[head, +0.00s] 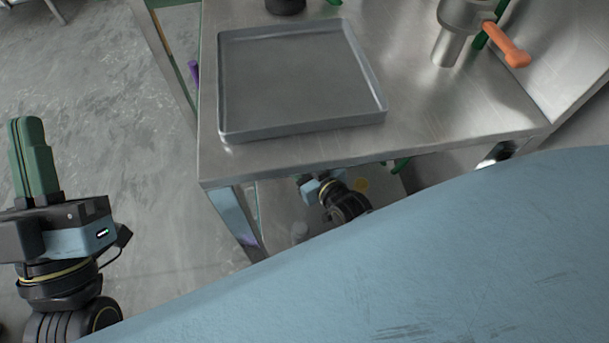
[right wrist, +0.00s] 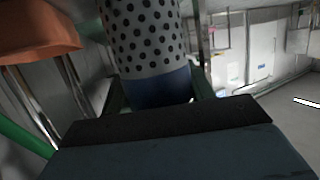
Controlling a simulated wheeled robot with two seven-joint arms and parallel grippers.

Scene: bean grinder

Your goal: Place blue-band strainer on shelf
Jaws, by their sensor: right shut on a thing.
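The strainer (right wrist: 145,38) is a pale perforated cylinder with dark holes and a blue band at its lower end in the right wrist view. My right gripper (right wrist: 160,92) is shut on the blue band, with a dark green finger on either side. In the head view part of my right wrist (head: 343,202) shows below the tabletop's front edge; its fingers and the strainer are hidden there. A lower shelf surface (head: 280,218) partly shows under the table. My left gripper (head: 32,155) points up over the floor at the left, apart from the table; its finger gap is unclear.
A metal table (head: 430,110) carries an empty grey tray (head: 300,75) and a metal device with an orange handle (head: 508,45). A table leg (head: 236,218) stands left of my right wrist. An orange object (right wrist: 40,32) is close by at the upper left of the right wrist view.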

